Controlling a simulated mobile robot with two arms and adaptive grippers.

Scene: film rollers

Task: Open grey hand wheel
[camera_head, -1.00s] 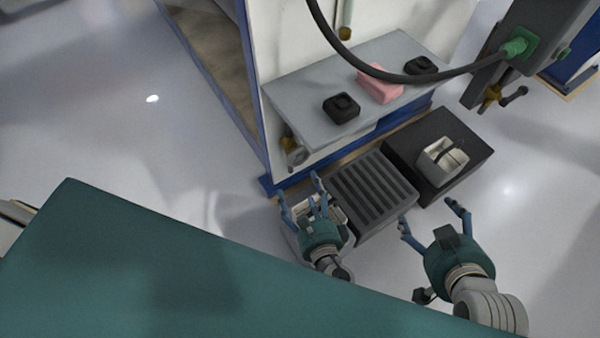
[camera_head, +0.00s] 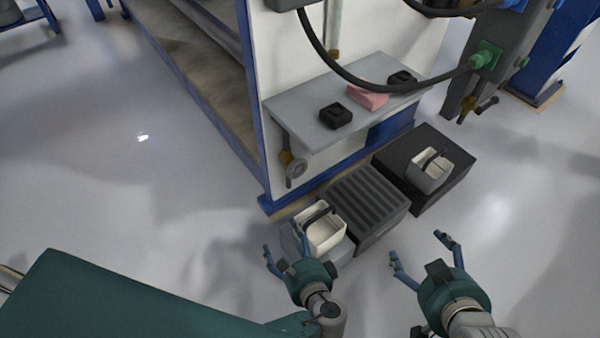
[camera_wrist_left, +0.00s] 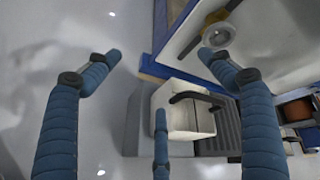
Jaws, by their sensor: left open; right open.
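The grey hand wheel (camera_head: 296,171) is under the left front corner of the grey shelf, on a brass-coloured valve. It also shows at the top of the left wrist view (camera_wrist_left: 218,37), just beyond the right fingertip. My left gripper (camera_head: 285,246) is open and empty, in front of and below the wheel, apart from it. In the left wrist view its fingers (camera_wrist_left: 160,58) are spread wide. My right gripper (camera_head: 416,247) is open and empty, further right over the floor.
A white container with a dark handle (camera_head: 325,238) stands near my left gripper. Beside it is a ribbed grey step (camera_head: 366,205), then a black platform (camera_head: 450,185) with another container (camera_head: 430,172). The shelf (camera_head: 300,128) holds black items and a pink block (camera_head: 368,97).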

